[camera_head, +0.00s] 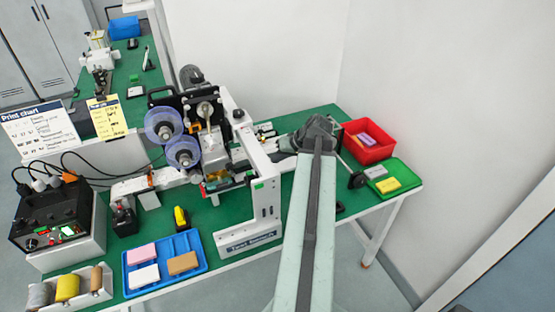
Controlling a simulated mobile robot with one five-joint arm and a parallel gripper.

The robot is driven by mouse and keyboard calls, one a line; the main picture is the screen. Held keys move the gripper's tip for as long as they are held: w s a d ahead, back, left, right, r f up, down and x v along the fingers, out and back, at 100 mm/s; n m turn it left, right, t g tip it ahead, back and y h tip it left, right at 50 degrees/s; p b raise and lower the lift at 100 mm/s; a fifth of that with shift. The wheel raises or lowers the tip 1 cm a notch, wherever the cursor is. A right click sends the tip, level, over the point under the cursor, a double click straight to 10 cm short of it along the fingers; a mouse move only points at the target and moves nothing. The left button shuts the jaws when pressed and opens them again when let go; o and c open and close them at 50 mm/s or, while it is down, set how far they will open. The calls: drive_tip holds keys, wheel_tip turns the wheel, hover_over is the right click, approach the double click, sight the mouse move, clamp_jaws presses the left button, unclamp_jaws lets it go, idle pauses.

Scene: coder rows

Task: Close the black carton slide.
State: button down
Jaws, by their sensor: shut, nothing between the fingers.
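My arm reaches forward from the bottom of the view, and its dark elbow joint hides part of the bench behind it. My gripper (272,142) is small and partly covered at the arm's far end, just right of the white coder machine (262,190). It looks shut and empty. Dark parts lie around its tip beside the machine. I cannot tell which of them is the black carton slide, or whether the slide is open. I cannot tell whether the gripper touches it.
A red bin (377,151) and green tray (408,184) stand on the bench's right end. A blue tray (199,243) with blocks, a black control box (50,212) and cables occupy the left. Two blue-rimmed reels (164,125) stick out from the machine. A white wall stands behind.

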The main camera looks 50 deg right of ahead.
drive_tip(key=shift+w+a, duration=0.2)
drive_tip(key=shift+a, duration=0.2)
drive_tip(key=shift+s+d, duration=0.1)
drive_tip(key=shift+d, duration=0.1)
drive_tip(key=shift+s+d, duration=0.7)
drive_tip(key=shift+d, duration=0.35)
drive_tip(key=s+d+p+v, duration=0.1)
drive_tip(key=p+v, duration=0.7)
drive_tip(key=v, duration=0.3)
drive_tip(key=shift+f, duration=0.35)
drive_tip(key=shift+d, duration=0.1)
